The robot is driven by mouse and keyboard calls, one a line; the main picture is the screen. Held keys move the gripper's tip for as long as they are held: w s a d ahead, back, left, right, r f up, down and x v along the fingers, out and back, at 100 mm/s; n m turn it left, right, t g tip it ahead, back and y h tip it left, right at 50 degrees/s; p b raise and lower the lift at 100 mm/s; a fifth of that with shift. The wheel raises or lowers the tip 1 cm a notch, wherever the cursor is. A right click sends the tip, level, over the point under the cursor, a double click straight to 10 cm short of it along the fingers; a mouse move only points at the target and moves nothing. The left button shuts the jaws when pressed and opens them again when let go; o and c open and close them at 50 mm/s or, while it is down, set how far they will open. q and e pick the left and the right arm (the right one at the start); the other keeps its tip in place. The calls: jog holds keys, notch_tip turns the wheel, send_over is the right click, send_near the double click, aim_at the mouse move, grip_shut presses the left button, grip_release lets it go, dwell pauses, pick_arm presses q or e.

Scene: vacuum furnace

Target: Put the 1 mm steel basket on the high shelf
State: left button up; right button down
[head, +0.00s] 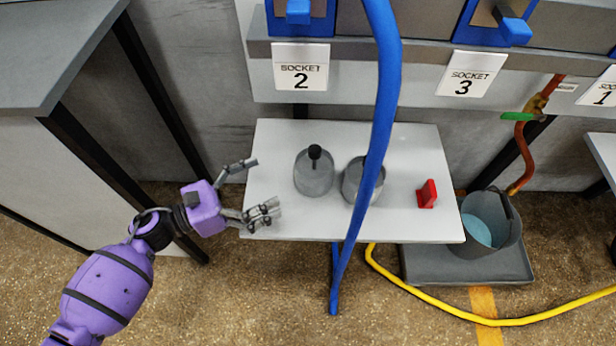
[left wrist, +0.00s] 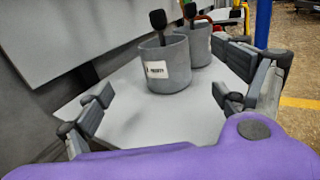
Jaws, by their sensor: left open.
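Two grey metal baskets stand on a small light table (head: 285,222) in the head view. The left basket (head: 314,176) is upright with a black knob on top; the other basket (head: 352,182) is beside it, partly hidden by a blue hose. In the left wrist view the nearer basket (left wrist: 170,68) bears a white label too small to read, and the second basket (left wrist: 200,45) stands behind it. I cannot tell which is the 1 mm one. My left gripper (head: 261,186) is open and empty at the table's left edge, short of the left basket. My right gripper is not in view.
The blue hose (head: 383,80) hangs down in front of the table. A red block (head: 427,194) sits on its right side. Socket signs (head: 301,67) line the ledge (head: 420,53) above. A bucket (head: 490,222) stands at right; a yellow hose (head: 440,300) crosses the floor.

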aim_at(314, 168)
pick_arm(q)
jog(key=shift+s+d+f, duration=0.15)
jog(key=shift+d+f, duration=0.05)
jog(key=shift+d, duration=0.05)
jog(key=x, duration=1.1)
jog(key=shift+d+f+b, duration=0.1)
jog(key=shift+d+b, duration=0.3)
jog(key=c, duration=1.5)
